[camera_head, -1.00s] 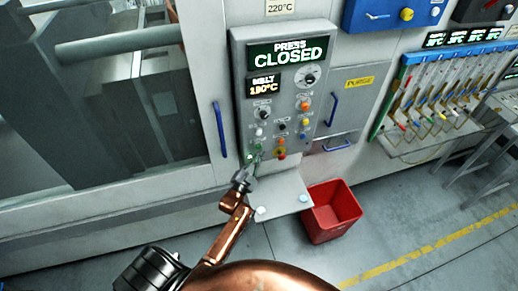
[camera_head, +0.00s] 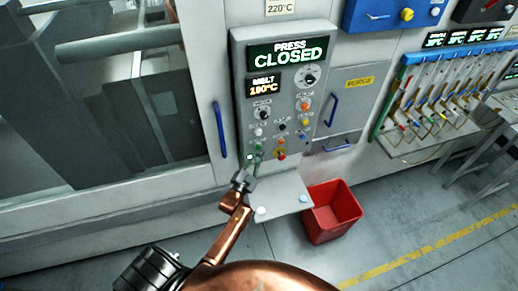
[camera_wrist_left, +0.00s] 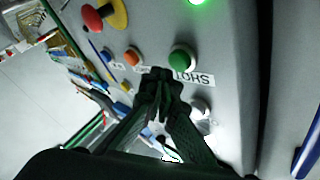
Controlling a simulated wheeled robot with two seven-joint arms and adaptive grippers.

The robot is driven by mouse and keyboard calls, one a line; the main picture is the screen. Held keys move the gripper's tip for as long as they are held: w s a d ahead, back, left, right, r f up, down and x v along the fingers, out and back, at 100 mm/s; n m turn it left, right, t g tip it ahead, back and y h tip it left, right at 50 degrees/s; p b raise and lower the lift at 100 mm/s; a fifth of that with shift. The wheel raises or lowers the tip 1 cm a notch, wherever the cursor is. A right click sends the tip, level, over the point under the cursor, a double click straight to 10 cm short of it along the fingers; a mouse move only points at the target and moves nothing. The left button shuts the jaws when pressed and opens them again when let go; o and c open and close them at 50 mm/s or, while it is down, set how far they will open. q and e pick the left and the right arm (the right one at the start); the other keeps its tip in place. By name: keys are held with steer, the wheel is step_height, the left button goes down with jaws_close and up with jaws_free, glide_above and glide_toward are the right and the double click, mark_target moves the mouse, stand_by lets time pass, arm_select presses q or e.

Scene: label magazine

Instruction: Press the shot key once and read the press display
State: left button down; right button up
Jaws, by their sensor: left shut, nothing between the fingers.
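The press display (camera_head: 288,52) at the top of the grey control panel (camera_head: 238,85) reads PRESS CLOSED. A green button (camera_wrist_left: 181,58), with a label reading SHOT (camera_wrist_left: 192,77) beside it, shows in the left wrist view. My left gripper (camera_wrist_left: 160,78) is shut and empty, its fingertips close to the green button and the label; I cannot tell whether they touch anything. In the head view my left gripper (camera_head: 254,166) is at the panel's lower edge. My right gripper is not in view.
A lit green lamp (camera_wrist_left: 197,2) is near the green button. Orange (camera_wrist_left: 132,57) and red (camera_wrist_left: 93,19) controls sit nearby. Below the panel are a small shelf (camera_head: 280,190) and a red bin (camera_head: 335,235). A blue handle (camera_head: 219,130) stands to the left.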

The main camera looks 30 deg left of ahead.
arm_select(q)
steer(key=shift+w+a, duration=0.1)
steer(key=shift+w+a, duration=0.2)
steer(key=shift+a, duration=0.05)
steer(key=shift+w+a, duration=0.3)
stand_by(0.9)
stand_by(0.4)
steer(key=shift+s+d, duration=0.6)
steer(key=shift+d, duration=0.05)
steer(key=s+d+p, duration=0.2)
steer(key=s+d, duration=0.1)
steer(key=d, duration=0.1)
steer(key=shift+s+p, duration=0.15)
steer(key=shift+p, duration=0.15)
